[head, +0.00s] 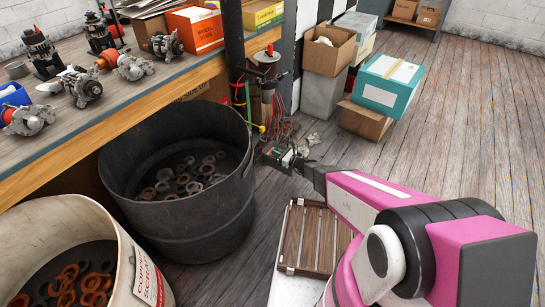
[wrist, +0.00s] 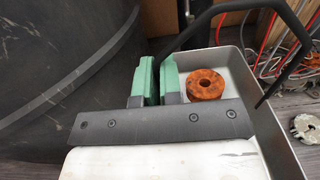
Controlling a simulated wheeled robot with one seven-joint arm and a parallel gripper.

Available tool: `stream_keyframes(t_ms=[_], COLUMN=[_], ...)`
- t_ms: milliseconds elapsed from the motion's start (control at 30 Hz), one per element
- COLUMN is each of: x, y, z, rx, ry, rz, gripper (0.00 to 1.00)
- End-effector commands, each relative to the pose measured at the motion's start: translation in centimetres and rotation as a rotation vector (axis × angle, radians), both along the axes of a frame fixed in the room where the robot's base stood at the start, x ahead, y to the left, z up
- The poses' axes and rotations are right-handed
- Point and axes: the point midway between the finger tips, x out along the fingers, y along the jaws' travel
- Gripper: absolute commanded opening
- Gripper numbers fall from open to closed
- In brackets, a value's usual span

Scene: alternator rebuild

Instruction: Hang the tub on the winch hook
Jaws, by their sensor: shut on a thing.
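The tub (wrist: 278,128) is a small grey metal box with a pale inside and a thin black handle (wrist: 222,9) arching over it. An orange-brown ring (wrist: 206,85) lies inside. My gripper (wrist: 157,78) has green fingers close together at the tub's left side in the wrist view. In the head view my gripper (head: 284,154) is above the floor, right of the black drum. I cannot clearly make out a winch hook.
A big black drum (head: 200,215) with rings stands left of my gripper. A white scrap bucket (head: 118,235) is at front left. The workbench (head: 125,105) holds alternators. A dark post (head: 233,60) and red cables (head: 280,125) are behind. A slatted wooden crate (head: 305,240) lies below my arm.

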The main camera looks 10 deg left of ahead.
Motion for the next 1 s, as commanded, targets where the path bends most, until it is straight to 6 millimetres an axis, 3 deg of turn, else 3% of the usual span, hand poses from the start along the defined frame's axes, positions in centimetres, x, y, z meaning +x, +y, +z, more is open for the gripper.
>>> stream_keyframes(t_ms=[100, 233, 1000], x=[-0.5, -0.8, 0.5], y=[1.2, 1.7, 5.0], z=[-1.7, -2.5, -3.1], rx=[0.001, 0.002, 0.001], ry=[-0.002, -0.002, -0.003], rz=[0.006, 0.009, 0.009], gripper=[0.00, 0.00, 0.00])
